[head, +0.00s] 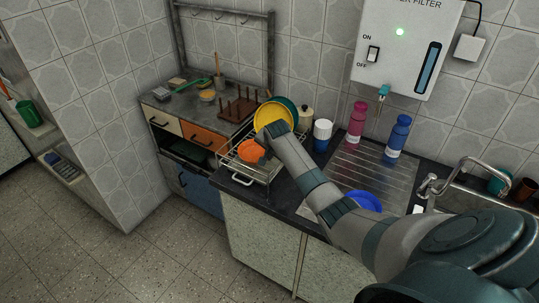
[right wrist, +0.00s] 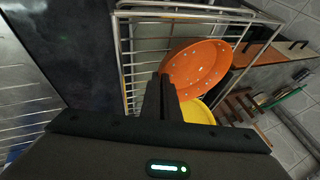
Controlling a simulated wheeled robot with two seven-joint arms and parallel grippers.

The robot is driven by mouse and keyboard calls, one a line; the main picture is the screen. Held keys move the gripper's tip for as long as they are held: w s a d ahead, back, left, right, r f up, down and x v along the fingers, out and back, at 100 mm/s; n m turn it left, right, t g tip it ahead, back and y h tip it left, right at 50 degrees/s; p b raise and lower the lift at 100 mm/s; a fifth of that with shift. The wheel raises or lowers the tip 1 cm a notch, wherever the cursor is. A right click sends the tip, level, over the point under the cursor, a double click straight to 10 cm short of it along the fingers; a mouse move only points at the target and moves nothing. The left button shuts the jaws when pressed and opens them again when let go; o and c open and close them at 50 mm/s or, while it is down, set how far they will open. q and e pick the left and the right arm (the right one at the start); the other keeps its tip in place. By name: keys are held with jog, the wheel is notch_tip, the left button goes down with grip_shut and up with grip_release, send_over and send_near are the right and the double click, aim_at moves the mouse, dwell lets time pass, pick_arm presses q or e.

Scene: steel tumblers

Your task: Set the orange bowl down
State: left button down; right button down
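The orange bowl (head: 251,151) is at the wire dish rack on the counter in the head view, partly hidden by my right arm. In the right wrist view the orange bowl (right wrist: 200,66) shows small light spots and sits tilted within the rack's wires. My right gripper (right wrist: 167,82) has its dark fingers close together at the bowl's near rim and looks shut on it. Whether the bowl's base touches the rack is hidden. My left gripper is in neither view.
The wire rack (right wrist: 126,62) also holds a yellow plate (head: 270,113), which shows behind the bowl. A green plate (head: 290,106) stands beside it.

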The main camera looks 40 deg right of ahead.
jog(key=shift+f, duration=0.35)
jog(key=c, duration=2)
grip_release()
jog(key=shift+f, duration=0.1)
jog(key=shift+c, duration=0.2)
jog(key=b+v, duration=0.2)
jog(key=v, duration=1)
